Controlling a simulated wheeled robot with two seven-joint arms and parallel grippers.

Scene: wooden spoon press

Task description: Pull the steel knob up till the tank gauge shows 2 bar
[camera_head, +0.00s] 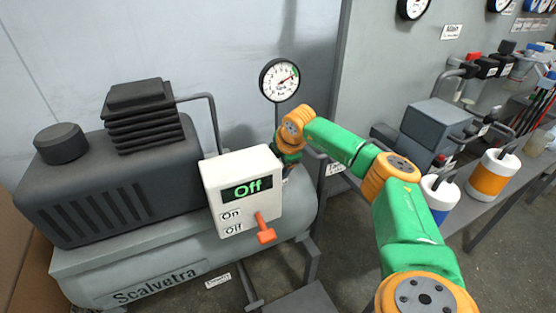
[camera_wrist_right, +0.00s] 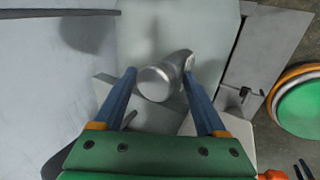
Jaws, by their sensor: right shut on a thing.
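The steel knob (camera_wrist_right: 155,82) is a round, shiny grey piece between the two blue fingers of my right gripper (camera_wrist_right: 158,76) in the right wrist view. The gripper is shut on it. In the head view my right arm reaches in from the lower right to behind the white switch box, which hides the knob and fingertips. The tank gauge (camera_head: 279,80) is a round white dial with a black rim, above my wrist. Its needle points up to the right, close to a green mark; its numbers are too small to read. My left gripper is not in view.
The white switch box (camera_head: 243,190) reads "Off" and has an orange lever (camera_head: 265,230). It stands in front of the grey tank (camera_head: 150,282), close to my right wrist. The dark compressor (camera_head: 105,180) is at left. A bench with bottles (camera_head: 492,176) stands at right.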

